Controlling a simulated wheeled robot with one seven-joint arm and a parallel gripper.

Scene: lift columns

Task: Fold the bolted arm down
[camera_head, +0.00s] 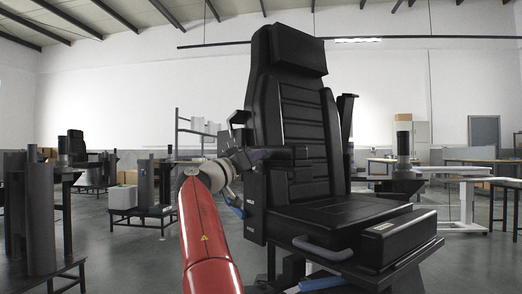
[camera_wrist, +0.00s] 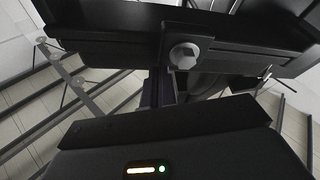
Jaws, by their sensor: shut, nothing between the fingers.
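A black padded seat (camera_head: 300,130) stands in front of me in the head view, its cushion pointing right. My gripper (camera_head: 256,155) is at the left side of its backrest, at armrest height, and is shut with nothing held. Its fingertips are hard to make out against dark parts. In the wrist view a dark bar (camera_wrist: 110,38) with a large grey hex bolt (camera_wrist: 184,55) crosses just beyond my gripper's body; it looks like the bolted arm. I cannot tell whether my fingers touch it. On the seat's far side another black arm (camera_head: 346,118) stands upright.
Blue-grey handles (camera_head: 322,249) stick out at the seat's front and side. Dark columns on a table (camera_head: 40,215) stand at the left. A white-framed table (camera_head: 468,172) and workbenches are at the right. Open grey floor (camera_head: 145,260) lies at the left front.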

